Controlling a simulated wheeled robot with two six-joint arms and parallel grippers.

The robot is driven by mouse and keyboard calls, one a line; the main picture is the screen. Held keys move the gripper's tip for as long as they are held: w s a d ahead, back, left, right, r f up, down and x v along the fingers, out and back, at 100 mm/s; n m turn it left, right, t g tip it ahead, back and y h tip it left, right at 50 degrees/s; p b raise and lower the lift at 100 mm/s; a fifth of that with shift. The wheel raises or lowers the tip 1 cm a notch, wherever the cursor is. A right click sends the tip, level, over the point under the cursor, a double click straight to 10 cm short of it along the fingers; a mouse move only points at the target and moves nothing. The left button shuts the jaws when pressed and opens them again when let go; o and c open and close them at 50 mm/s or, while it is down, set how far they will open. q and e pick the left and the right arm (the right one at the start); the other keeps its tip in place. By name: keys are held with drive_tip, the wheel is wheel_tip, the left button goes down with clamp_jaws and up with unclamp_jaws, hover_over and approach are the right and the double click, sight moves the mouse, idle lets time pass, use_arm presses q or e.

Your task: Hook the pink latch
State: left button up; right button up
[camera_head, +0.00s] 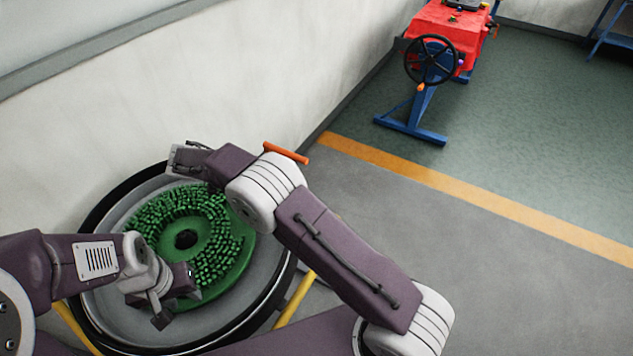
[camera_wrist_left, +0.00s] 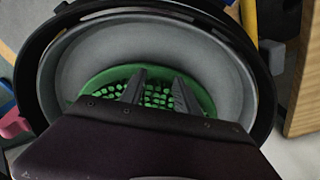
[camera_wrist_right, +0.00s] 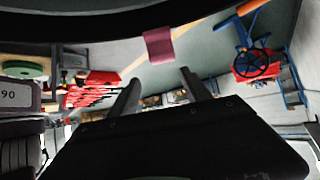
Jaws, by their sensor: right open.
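The pink latch (camera_wrist_right: 158,45) hangs as a small flat tab below the dark rim in the right wrist view, and whether it is hooked cannot be told. A pink piece (camera_wrist_left: 13,125) outside the round tank shows at the left edge of the left wrist view; I cannot tell if it is the same latch. In the head view no pink shows. My right gripper (camera_wrist_right: 162,90) is open and empty, its fingers apart below the latch in the picture. My left gripper (camera_wrist_left: 158,76) is open over the green brush inside the tank; it also shows in the head view (camera_head: 160,318).
The round tank (camera_head: 94,290) with a black rim stands against the pale wall. It holds a green bristled brush (camera_head: 170,228). An orange bar (camera_head: 286,152) shows beside my right arm. A red machine (camera_head: 435,25) with a black wheel stands farther back. Open floor lies at right.

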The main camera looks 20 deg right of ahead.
use_arm(q)
wheel_tip(320, 180, down, 2)
drive_tip(key=shift+b, duration=0.85)
use_arm(e)
drive_tip(key=s+d+r, duration=0.6)
drive_tip(key=d, duration=0.1)
drive_tip(key=shift+s+d, duration=0.4)
